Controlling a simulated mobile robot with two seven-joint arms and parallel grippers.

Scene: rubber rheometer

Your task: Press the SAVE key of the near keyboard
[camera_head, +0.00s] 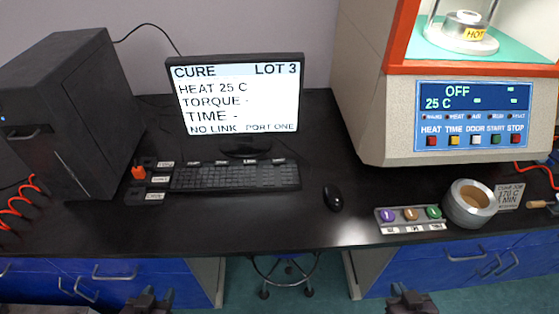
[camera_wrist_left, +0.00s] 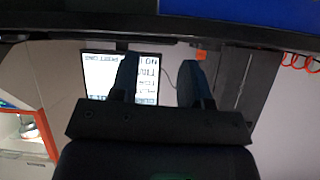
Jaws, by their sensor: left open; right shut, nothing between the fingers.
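The near keyboard (camera_head: 235,178) is black and lies on the dark bench in front of the monitor (camera_head: 237,95). Small white labels stand along its back edge; they are too small to read surely, so I cannot tell which marks SAVE. My left gripper (camera_head: 148,299) is at the bottom edge of the head view, in front of the bench and well short of the keyboard. It is open and empty, and its two fingers show in the left wrist view (camera_wrist_left: 157,80). My right gripper (camera_head: 411,299) is at the bottom edge further right, shut and empty.
The rheometer (camera_head: 455,100) stands at right. A mouse (camera_head: 333,197), a three-button sample tray (camera_head: 410,218) and a tape roll (camera_head: 469,204) lie on the bench. The bench front is clear.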

